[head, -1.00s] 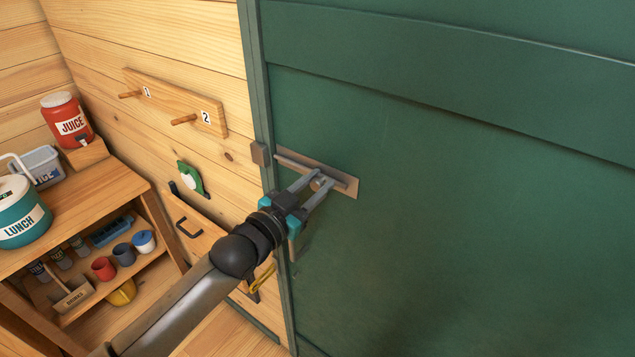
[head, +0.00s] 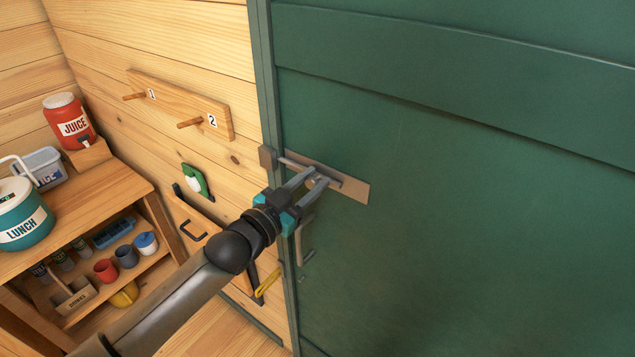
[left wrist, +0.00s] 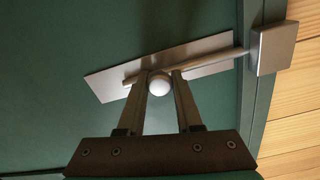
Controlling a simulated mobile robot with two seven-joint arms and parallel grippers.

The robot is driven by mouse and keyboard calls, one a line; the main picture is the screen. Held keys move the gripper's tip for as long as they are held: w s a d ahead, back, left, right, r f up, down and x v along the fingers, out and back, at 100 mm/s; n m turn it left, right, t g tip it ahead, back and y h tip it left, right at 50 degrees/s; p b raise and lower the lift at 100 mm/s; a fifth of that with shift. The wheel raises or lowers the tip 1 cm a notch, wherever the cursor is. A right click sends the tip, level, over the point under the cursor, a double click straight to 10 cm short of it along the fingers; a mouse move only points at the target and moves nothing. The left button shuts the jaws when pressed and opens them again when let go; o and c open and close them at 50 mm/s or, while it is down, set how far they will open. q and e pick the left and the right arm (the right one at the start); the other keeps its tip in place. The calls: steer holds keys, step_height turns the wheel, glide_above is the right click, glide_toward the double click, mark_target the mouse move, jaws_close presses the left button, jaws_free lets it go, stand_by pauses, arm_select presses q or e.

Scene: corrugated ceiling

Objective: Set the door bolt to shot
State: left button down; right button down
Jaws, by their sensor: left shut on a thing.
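The door bolt is a grey rod on a metal plate (head: 355,190) fixed to the green door (head: 450,200). Its keeper (head: 267,157) is a small square block on the door frame to the left. In the left wrist view the rod (left wrist: 215,58) reaches to the keeper block (left wrist: 270,48); how deep its tip sits is hidden. My left gripper (head: 316,180) is shut on the bolt's round knob (left wrist: 158,84), with one finger on each side of it. My right gripper is in neither view.
A door handle (head: 304,243) sits just below my left gripper. A peg rail (head: 180,103) is on the wooden wall to the left. A shelf unit (head: 95,205) with a juice jug (head: 70,124), a lunch pot (head: 22,213) and mugs stands further left. The door's right side is clear.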

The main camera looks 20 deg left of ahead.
arm_select(q)
steer(key=shift+w+a, duration=0.15)
steer(key=shift+a, duration=0.2)
steer(key=shift+d, duration=0.15)
steer(key=c, duration=1)
jaws_free()
steer(key=shift+o, duration=2.1)
steer(key=b+v, duration=0.1)
steer(key=v, duration=1.4)
steer(key=shift+s, duration=0.25)
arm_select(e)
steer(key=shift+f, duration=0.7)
